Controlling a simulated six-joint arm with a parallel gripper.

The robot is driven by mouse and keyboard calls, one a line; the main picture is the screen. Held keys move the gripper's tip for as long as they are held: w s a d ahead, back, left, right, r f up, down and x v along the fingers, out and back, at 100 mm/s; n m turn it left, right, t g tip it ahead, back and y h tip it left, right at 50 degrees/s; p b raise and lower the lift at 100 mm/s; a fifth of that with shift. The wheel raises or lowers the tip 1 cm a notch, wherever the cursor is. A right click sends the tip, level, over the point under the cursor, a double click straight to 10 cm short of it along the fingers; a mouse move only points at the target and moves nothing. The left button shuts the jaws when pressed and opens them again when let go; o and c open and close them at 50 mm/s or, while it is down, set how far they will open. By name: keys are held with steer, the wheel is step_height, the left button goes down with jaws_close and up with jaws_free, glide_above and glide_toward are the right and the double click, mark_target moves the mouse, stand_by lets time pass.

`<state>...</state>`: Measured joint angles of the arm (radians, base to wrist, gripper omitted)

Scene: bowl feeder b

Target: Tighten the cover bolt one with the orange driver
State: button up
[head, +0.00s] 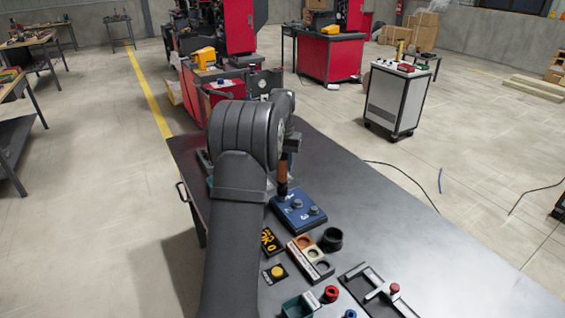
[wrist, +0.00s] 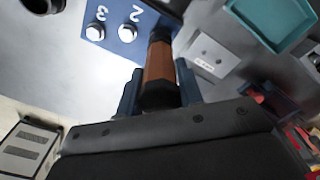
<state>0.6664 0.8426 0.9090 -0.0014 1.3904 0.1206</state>
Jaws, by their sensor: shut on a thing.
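The orange driver (head: 283,174) is upright in my gripper (head: 291,142), its dark shaft pointing down at the back left of the blue block (head: 312,223). In the wrist view my gripper (wrist: 159,92) is shut on the driver (wrist: 159,64), one finger on each side. The blue block (wrist: 117,42) shows two bolt heads there, by the numerals 2 (wrist: 129,32) and 3 (wrist: 95,31). The driver covers the block's remaining end, so cover bolt one is hidden. I cannot tell whether the tip touches a bolt.
On the dark table (head: 430,250) a tray with round pockets (head: 311,257), a black cup (head: 331,239), a yellow-marked plate (head: 270,242) and a yellow button box (head: 275,273) stand near the block. A teal bin (head: 300,306) is nearer. The table right of the block is clear.

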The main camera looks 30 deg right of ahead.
mark_target(282, 170)
steer(key=shift+f, duration=1.55)
stand_by(2.4)
steer(key=shift+r, duration=2.9)
